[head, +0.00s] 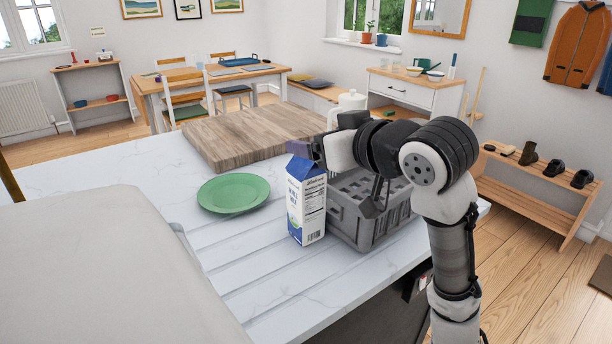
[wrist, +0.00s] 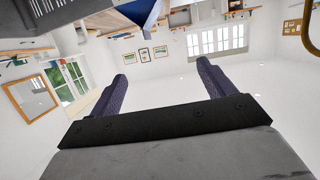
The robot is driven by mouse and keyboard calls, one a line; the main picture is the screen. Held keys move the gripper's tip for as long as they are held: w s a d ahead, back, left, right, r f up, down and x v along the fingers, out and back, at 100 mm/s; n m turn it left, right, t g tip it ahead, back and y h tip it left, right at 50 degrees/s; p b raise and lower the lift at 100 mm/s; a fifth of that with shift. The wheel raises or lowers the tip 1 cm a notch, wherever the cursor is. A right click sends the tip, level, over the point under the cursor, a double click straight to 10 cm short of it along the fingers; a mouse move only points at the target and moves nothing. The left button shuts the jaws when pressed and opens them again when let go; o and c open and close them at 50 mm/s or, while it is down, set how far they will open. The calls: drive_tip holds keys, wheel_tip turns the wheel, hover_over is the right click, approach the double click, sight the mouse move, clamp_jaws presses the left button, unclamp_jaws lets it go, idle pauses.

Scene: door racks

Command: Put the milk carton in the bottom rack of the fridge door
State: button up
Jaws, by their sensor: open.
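The milk carton (head: 306,205), white and blue with a blue gabled top, stands upright on the white counter (head: 150,180). My gripper (head: 318,150) is open and empty, beside and slightly above the carton's top; I cannot tell whether it touches it. In the wrist view, which is upside down, its two purple fingers (wrist: 161,72) are spread with nothing between them. Part of the carton (wrist: 147,14) shows at the top of that view, outside the fingers. I cannot make out the fridge door or its bottom rack in either view.
A grey basket (head: 352,222) stands right beside the carton, under my arm. A green plate (head: 234,194) lies to the left. A thick wooden board (head: 235,137) and a white jug (head: 351,101) are behind. The counter's front edge runs close by the basket.

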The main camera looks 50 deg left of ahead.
sight(315, 170)
drive_tip(key=w+d+f+h, duration=0.1)
drive_tip(key=d+f+h, duration=0.2)
drive_tip(key=d+h, duration=0.15)
drive_tip(key=shift+g+y, duration=0.3)
drive_tip(key=shift+y, duration=0.15)
drive_tip(key=x, duration=0.8)
drive_tip(key=shift+a+f+p, duration=0.1)
drive_tip(key=shift+f+p, duration=0.05)
drive_tip(key=shift+p, duration=0.15)
drive_tip(key=x, duration=0.2)
drive_tip(key=p+x, duration=0.1)
drive_tip(key=x, duration=0.1)
drive_tip(key=shift+a+r, duration=0.25)
drive_tip(key=shift+a, duration=0.1)
drive_tip(key=shift+a+f, duration=0.3)
drive_tip(key=shift+a, duration=0.05)
drive_tip(key=shift+r, duration=0.1)
clamp_jaws()
